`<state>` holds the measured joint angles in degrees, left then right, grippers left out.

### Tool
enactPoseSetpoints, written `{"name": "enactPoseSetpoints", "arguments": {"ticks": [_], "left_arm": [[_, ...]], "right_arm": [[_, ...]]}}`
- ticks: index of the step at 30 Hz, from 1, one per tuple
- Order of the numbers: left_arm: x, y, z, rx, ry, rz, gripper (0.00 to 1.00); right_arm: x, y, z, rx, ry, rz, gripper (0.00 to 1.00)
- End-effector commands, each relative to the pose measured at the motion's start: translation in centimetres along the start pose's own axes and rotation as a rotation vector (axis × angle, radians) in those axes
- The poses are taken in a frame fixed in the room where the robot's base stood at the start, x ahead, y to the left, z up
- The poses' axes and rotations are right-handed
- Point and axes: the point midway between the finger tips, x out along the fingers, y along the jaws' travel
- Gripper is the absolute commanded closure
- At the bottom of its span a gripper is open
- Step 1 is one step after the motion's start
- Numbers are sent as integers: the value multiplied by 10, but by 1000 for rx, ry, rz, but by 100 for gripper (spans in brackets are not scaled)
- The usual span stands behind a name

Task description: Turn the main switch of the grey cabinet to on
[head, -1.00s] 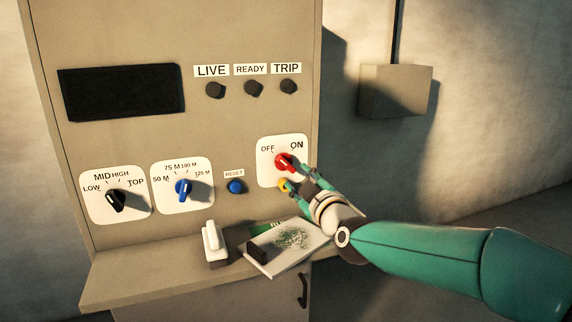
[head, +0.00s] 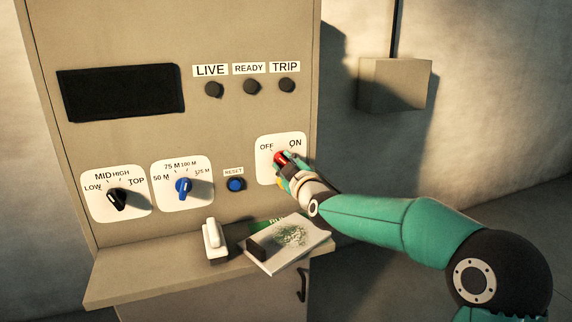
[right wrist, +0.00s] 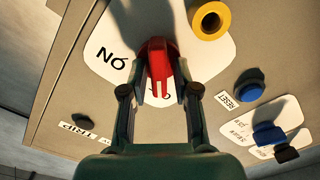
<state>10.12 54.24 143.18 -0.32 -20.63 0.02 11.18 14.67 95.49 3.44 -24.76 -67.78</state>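The grey cabinet (head: 200,40) fills the left and middle of the head view. Its main switch is a red knob (head: 280,157) on a white plate marked OFF and ON, at the panel's lower right. In the right wrist view the red knob (right wrist: 157,52) has its white pointer line towards the OFF label, which is partly covered. My right gripper (head: 287,166) is at the knob. In the wrist view my right gripper's fingers (right wrist: 159,95) stand open on either side of the knob, with small gaps visible. My left gripper is not in view.
A yellow ring-shaped part (right wrist: 210,20) sits close below the switch. A blue RESET button (head: 235,185), a blue dial (head: 183,187) and a black dial (head: 117,198) are to the left. A shelf (head: 130,282) below holds a booklet (head: 292,238) and a white-and-dark object (head: 213,238).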

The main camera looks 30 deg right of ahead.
Motion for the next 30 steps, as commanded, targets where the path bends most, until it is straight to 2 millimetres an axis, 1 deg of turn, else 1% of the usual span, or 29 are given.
{"name": "enactPoseSetpoints", "arguments": {"ticks": [1, 4, 17, 23, 30], "left_arm": [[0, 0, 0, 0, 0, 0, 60], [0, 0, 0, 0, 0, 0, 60], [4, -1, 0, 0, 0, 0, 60], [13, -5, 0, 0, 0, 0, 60], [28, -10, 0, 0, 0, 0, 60]], "right_arm": [[0, 0, 0, 0, 0, 0, 83], [0, 0, 0, 0, 0, -1, 100], [0, -2, 1, 33, 0, -4, 100], [0, -3, 2, 124, -1, -4, 100], [0, -3, 2, 310, 0, -4, 100]]}}
